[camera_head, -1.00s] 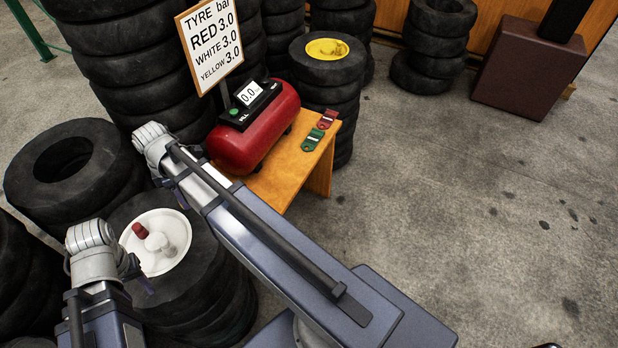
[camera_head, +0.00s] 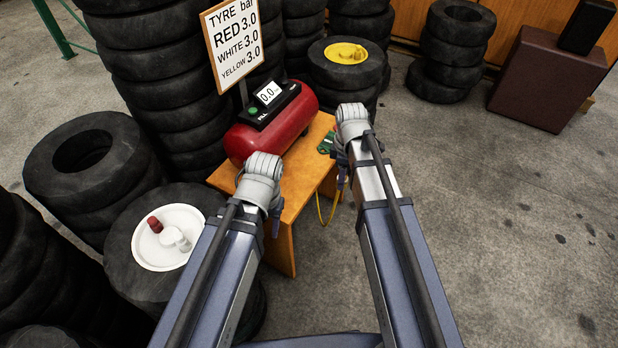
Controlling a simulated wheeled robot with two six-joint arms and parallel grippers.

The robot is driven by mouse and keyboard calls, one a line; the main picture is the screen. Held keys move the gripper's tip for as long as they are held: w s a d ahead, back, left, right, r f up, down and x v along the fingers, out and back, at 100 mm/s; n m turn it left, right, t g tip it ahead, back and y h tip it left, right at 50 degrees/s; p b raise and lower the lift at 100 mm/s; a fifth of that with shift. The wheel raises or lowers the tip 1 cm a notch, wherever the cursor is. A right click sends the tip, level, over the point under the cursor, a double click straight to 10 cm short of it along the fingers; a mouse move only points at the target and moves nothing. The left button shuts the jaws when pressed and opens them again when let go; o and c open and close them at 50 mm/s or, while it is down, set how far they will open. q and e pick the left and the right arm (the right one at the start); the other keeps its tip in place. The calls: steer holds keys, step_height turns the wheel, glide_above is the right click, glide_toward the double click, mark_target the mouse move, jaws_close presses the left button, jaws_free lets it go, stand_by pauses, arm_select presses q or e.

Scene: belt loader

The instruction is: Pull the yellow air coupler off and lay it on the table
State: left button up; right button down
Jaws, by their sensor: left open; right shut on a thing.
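The yellow air coupler itself cannot be made out. A thin yellow hose (camera_head: 327,212) hangs in a loop beside the right edge of the table (camera_head: 282,247), its upper end reaching up to my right gripper (camera_head: 342,182). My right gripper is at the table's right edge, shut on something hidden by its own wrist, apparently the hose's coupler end. My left gripper (camera_head: 276,224) is open over the table's front part, in front of the red compressor (camera_head: 272,128); its jaws are mostly hidden.
The compressor's display reads 0.0. A green tag (camera_head: 326,143) lies near my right wrist. A tyre with a yellow hub (camera_head: 346,53) stands behind; one with a white hub (camera_head: 150,250), bearing a red and a white piece, stands left. A sign (camera_head: 233,45) stands behind the compressor.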

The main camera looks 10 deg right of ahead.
steer(key=w+a+f+m+t+y+b, duration=0.2)
steer(key=w+a+f+t+y+b, duration=0.5)
steer(key=a+b, duration=0.9)
steer(key=w+f+y+b, duration=0.3)
steer(key=w+f+b, duration=0.2)
steer(key=b, duration=0.4)
steer(key=shift+w+f+m+t+b, duration=0.3)
steer(key=shift+f+m+b, duration=0.1)
steer(key=shift+f, duration=0.45)
steer(key=shift+a+f, duration=0.1)
steer(key=shift+f, duration=0.05)
step_height(320, 180, down, 6)
steer(key=b, duration=0.6)
steer(key=shift+f+b, duration=0.2)
steer(key=shift+b, duration=0.1)
steer(key=shift+c, duration=1.7)
jaws_free()
